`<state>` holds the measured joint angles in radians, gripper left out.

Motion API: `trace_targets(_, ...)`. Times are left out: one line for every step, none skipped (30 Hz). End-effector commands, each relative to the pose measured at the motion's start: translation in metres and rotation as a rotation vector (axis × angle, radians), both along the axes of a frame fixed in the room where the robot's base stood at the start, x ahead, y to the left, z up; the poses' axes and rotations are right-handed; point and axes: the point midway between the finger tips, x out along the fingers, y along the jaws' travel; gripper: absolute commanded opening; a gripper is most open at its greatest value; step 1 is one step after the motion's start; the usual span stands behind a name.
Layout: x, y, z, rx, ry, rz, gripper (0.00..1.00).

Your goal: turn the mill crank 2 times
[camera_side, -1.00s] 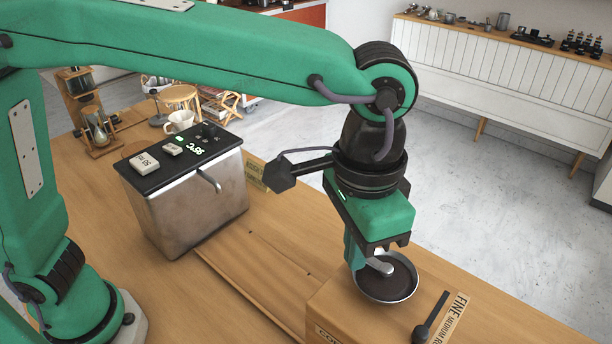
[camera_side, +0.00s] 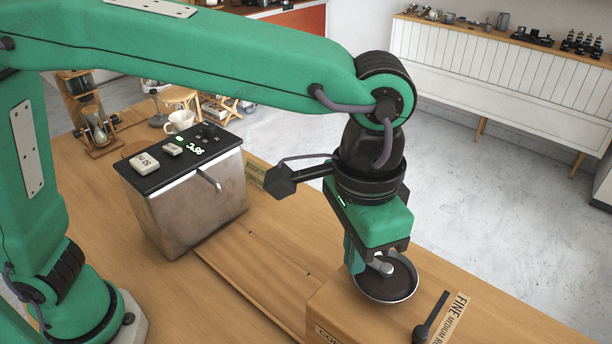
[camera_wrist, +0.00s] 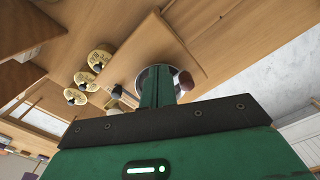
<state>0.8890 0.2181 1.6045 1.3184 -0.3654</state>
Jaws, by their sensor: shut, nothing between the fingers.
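The mill is a wooden box (camera_side: 345,312) at the front of the side view, with a round metal-rimmed dark bowl (camera_side: 401,286) on top. A short pale metal piece (camera_side: 382,267), perhaps part of the crank, shows over the bowl beside my fingers. In the wrist view a dark red-brown knob (camera_wrist: 185,79) sits just right of my fingers, at the bowl's edge. My gripper (camera_side: 357,268) points down at the bowl, shut and empty. The gripper hides much of the crank, so I cannot tell whether it touches the knob.
A black lever (camera_side: 430,318) lies on the mill's top beside a FINE/MEDIUM label (camera_side: 455,312). A steel box with a black top (camera_side: 190,205) stands left of the mill. Bare wooden counter (camera_side: 240,285) lies between them. Several pale round-topped items (camera_wrist: 85,80) show in the wrist view.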

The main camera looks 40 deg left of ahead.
Motion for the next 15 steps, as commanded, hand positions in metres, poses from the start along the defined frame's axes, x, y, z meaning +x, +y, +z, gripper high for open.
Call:
trace_targets(0.0,0.0,-0.001,0.001,0.001,0.0,0.0)
trace_targets(0.0,0.0,-0.0014,0.001,0.001,0.0,0.0)
trace_targets(-0.0001,0.0,-0.002,0.001,0.001,0.0,0.0)
trace_targets(-0.0001,0.0,-0.0024,0.001,0.001,0.0,0.0)
trace_targets(-0.0001,0.0,-0.0029,0.001,0.001,0.0,0.0)
trace_targets(0.0,0.0001,-0.0035,0.001,0.001,0.0,0.0)
trace_targets(-0.0002,0.0001,-0.0039,0.001,0.001,0.0,0.0)
trace_targets(-0.0001,0.0002,-0.0043,0.001,0.001,0.0,0.0)
trace_targets(-0.0001,0.0002,-0.0049,0.001,0.0,0.0,0.0)
trace_targets(-0.0002,0.0002,-0.0054,0.002,0.001,0.0,0.0)
trace_targets(-0.0002,0.0002,-0.0058,0.002,0.001,0.0,0.0)
trace_targets(-0.0002,0.0002,-0.0064,0.002,0.001,0.0,0.0)
trace_targets(-0.0002,0.0002,-0.0068,0.002,0.001,0.0,0.0)
trace_targets(-0.0003,0.0003,-0.0072,0.002,0.001,0.0,0.0)
trace_targets(-0.0003,0.0003,-0.0078,0.002,0.001,0.0,0.0)
